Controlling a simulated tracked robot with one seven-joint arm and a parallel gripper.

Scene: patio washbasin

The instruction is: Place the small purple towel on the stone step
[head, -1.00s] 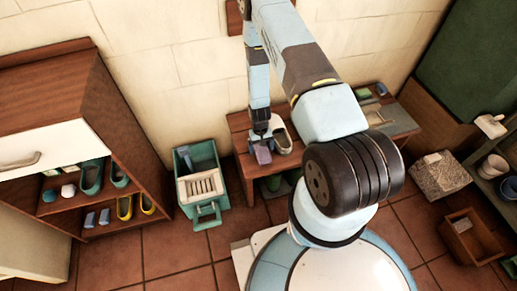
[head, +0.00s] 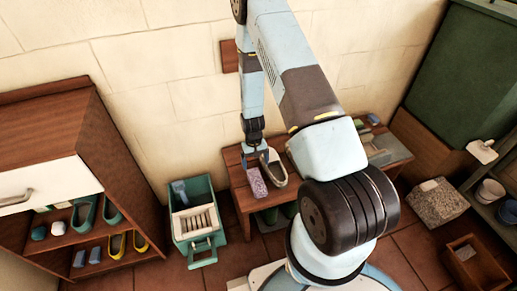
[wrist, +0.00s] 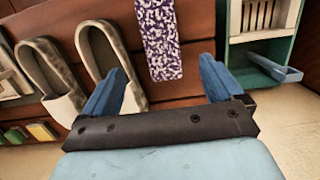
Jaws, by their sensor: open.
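The small purple towel (head: 256,182), purple with white speckles, lies flat on the wooden bench (head: 238,178) near its left end. In the wrist view the towel (wrist: 160,40) shows beyond and between my fingers. My gripper (head: 255,153) is open and empty, just behind and above the towel in the head view. The blue fingers of my gripper (wrist: 163,80) stand apart, with nothing between their tips.
A pair of beige shoes (head: 274,170) sits right beside the towel. A green bin (head: 196,222) stands left of the bench, and a shoe cabinet (head: 62,150) further left. A wooden box (head: 473,262) is in front of the step; shelves with pots stand at the right edge.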

